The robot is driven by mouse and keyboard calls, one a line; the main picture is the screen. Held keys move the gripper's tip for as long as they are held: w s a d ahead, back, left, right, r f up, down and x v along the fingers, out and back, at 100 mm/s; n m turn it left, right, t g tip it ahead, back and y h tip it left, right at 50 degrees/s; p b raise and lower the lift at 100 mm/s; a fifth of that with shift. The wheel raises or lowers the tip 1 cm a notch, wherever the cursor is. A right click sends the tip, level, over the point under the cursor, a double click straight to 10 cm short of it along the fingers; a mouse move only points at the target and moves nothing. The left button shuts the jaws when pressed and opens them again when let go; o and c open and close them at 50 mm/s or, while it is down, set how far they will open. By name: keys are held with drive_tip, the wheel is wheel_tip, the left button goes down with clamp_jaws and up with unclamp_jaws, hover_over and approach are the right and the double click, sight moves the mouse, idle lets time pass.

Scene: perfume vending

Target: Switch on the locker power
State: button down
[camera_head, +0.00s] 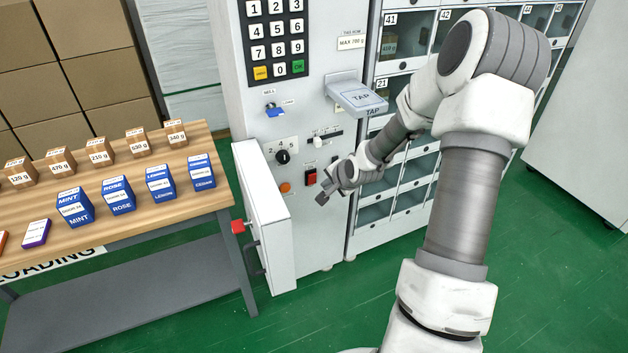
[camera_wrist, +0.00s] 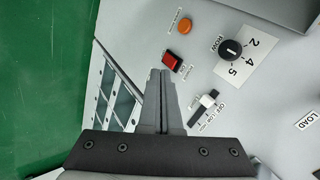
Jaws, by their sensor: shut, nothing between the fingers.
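The red rocker switch in a black frame (camera_head: 311,176) is on the grey front panel of the locker machine, below the slider. It also shows in the wrist view (camera_wrist: 172,62), just beyond my fingertips. Its label is too small to read surely, and I cannot tell its on or off position. My gripper (camera_head: 322,198) is shut and empty, in front of the panel, slightly below and right of the switch in the head view. In the wrist view the closed fingers (camera_wrist: 162,75) end close to the switch; I cannot tell whether they touch it.
Near the switch are an orange button (camera_head: 285,188), a black row knob (camera_head: 283,157) and a white slider (camera_wrist: 208,99). The tap shelf (camera_head: 359,96) juts out above. An open white door (camera_head: 268,215) stands left. A wooden table (camera_head: 120,228) bears several boxes.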

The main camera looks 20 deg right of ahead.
drive_tip(key=w+d+f+m+t, duration=0.2)
drive_tip(key=d+f+m, duration=0.1)
drive_tip(key=f, duration=0.1)
drive_tip(key=shift+d+f+m+b, duration=0.15)
drive_tip(key=shift+f+m+b, duration=0.15)
drive_tip(key=shift+b, duration=0.15)
drive_tip(key=b, duration=0.2)
approach(313, 177)
wheel_tip(313, 177, down, 4)
drive_tip(key=w, duration=0.3)
drive_tip(key=shift+w+a, duration=0.2)
drive_tip(key=shift+w, duration=0.55)
drive_tip(key=shift+r, duration=0.15)
